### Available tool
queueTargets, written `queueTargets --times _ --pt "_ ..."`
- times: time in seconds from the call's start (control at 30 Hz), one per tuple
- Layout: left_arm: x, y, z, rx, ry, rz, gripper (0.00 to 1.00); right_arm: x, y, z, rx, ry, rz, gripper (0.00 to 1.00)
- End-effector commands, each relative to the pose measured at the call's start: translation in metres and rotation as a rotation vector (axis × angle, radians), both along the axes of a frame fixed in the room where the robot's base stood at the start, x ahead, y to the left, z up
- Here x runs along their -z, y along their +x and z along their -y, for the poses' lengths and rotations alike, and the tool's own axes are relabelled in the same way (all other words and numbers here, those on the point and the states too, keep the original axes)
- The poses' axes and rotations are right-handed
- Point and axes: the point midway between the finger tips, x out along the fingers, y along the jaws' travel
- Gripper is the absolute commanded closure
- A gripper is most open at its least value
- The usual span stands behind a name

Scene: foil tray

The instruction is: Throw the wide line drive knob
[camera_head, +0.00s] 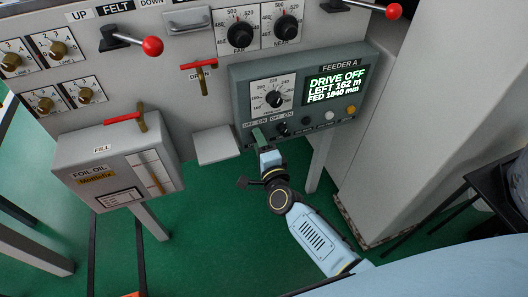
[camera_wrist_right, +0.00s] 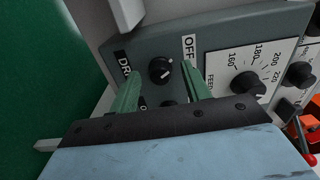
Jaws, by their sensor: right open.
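The feeder panel (camera_head: 240,90) has a lower row of controls, and its screen (camera_head: 336,86) reads DRIVE OFF. In the right wrist view a black drive knob (camera_wrist_right: 161,70) with a white pointer mark sits between a label starting "DR" and an OFF label. My right gripper (camera_head: 261,138) is at the panel's lower left; in the wrist view its open green fingers (camera_wrist_right: 160,84) straddle this knob. I cannot tell whether they touch it. In the head view the gripper hides the knob. My left gripper is not in view.
A second small black knob (camera_head: 282,129) is close on the gripper's right, with several buttons beyond. A large numbered dial (camera_head: 273,98) is above. A grey box (camera_head: 216,145) juts out at left, beside the oil tank (camera_head: 112,155). Green floor lies below.

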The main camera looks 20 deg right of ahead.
Motion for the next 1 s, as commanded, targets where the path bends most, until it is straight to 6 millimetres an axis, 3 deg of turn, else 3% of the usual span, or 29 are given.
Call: queueTargets --times 0.07,0.17,0.4,0.6,0.8,1.0 --pt "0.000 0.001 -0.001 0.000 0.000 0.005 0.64 0.000 -0.008 0.000 0.000 0.000 -0.002 0.52" --pt "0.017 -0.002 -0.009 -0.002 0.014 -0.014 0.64 0.000 -0.026 0.001 -0.001 0.000 -0.004 0.52" --pt "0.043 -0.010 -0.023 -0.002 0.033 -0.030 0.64 -0.001 -0.081 0.003 -0.002 -0.001 -0.004 0.52" --pt "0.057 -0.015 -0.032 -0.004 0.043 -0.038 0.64 0.000 -0.116 0.004 -0.002 -0.001 -0.004 0.52" --pt "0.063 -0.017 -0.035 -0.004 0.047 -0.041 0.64 0.000 -0.130 0.004 -0.001 -0.002 -0.002 0.52" --pt "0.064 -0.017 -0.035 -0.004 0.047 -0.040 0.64 0.000 -0.131 0.004 -0.001 -0.001 -0.001 0.52"
